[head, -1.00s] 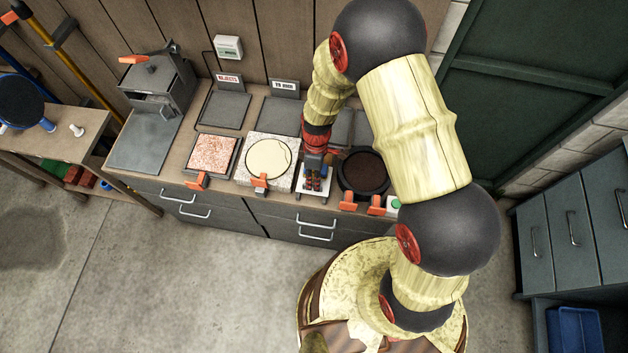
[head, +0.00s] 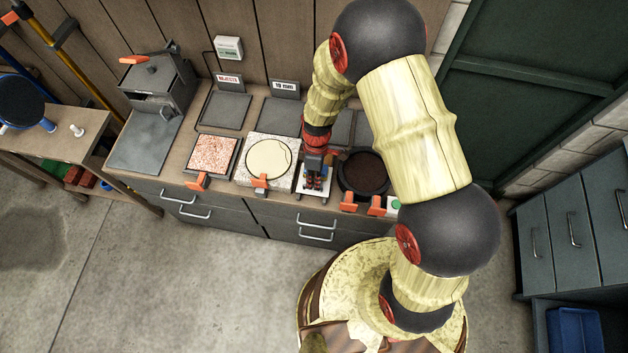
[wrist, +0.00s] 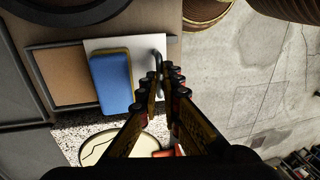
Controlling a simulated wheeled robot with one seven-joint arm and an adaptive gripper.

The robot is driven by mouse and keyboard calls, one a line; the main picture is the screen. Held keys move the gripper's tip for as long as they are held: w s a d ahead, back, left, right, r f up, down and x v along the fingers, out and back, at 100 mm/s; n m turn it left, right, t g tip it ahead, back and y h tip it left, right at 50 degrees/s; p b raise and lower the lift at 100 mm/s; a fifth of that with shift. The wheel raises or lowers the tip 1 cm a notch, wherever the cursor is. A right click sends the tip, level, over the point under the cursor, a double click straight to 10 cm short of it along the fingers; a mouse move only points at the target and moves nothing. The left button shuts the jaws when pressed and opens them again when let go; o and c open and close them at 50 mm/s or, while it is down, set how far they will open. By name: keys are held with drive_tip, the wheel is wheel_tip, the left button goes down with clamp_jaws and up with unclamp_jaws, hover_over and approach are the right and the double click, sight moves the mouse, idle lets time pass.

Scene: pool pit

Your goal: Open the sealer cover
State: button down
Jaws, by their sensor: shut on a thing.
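A white plate with a bent dark metal handle (wrist: 159,60) at its front edge is in the wrist view; it looks like the sealer cover (wrist: 140,96), lying flat. In the head view the white cover (head: 303,184) is at the counter's front, mostly hidden by my gripper (head: 315,182). In the wrist view my gripper (wrist: 163,82) has its red-and-black fingertips on either side of the handle, shut on it. A blue and yellow sponge (wrist: 112,82) lies on the cover beside the handle.
A pale round disc (head: 269,159) on a speckled slab is just left of the cover. A dark round pan (head: 362,173) is just right. Orange handles (head: 260,182) stick out along the counter front. A grey box (head: 158,82) stands at the back left. The floor in front is clear.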

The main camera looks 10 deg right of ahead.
drive_tip(key=c, duration=2.4)
unclamp_jaws()
drive_tip(key=shift+s+f, duration=0.1)
drive_tip(key=shift+s, duration=0.1)
drive_tip(key=shift+o, duration=0.8)
wheel_tip(320, 180, up, 9)
drive_tip(key=w+p, duration=0.2)
drive_tip(key=p, duration=0.3)
drive_tip(key=shift+d, duration=0.3)
wheel_tip(320, 180, up, 12)
drive_tip(key=w, duration=0.2)
drive_tip(key=shift+d+f, duration=0.15)
drive_tip(key=shift+d, duration=0.25)
